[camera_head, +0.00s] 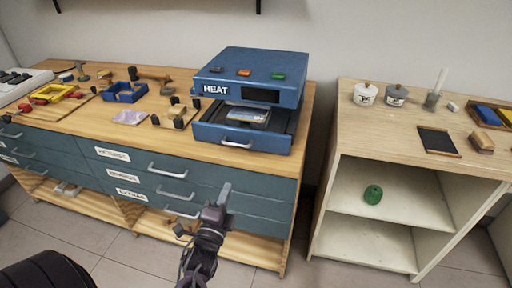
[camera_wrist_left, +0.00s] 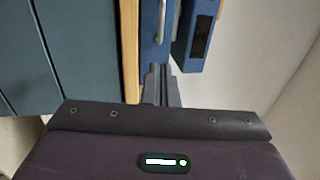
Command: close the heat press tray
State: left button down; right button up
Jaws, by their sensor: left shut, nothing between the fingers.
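The blue heat press (camera_head: 250,75) stands on the wooden bench top, with "HEAT" on its front. My left gripper (camera_head: 224,193) is shut and empty in front of the drawers, below the tray. In the left wrist view the shut fingers (camera_wrist_left: 160,75) point toward the tray handle (camera_wrist_left: 159,25), and I cannot tell whether they touch it. The heat press (camera_wrist_left: 195,40) shows there at the right. My right gripper is not in view.
Teal drawers (camera_head: 160,170) with silver handles sit under the bench top. A blue bin (camera_head: 125,92) and small tools lie left of the press. A gap of floor separates the bench from a pale shelf unit (camera_head: 360,120) at right, with a green object (camera_head: 373,194) inside.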

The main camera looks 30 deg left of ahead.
pick_arm(q)
jog(key=x, duration=0.4)
jog(key=p+x, duration=0.1)
jog(key=x, duration=0.8)
jog(key=shift+w+a+r+p, duration=0.1)
jog(key=shift+w+a+p, duration=0.1)
jog(key=shift+a+p, duration=0.2)
jog(key=shift+w, duration=0.1)
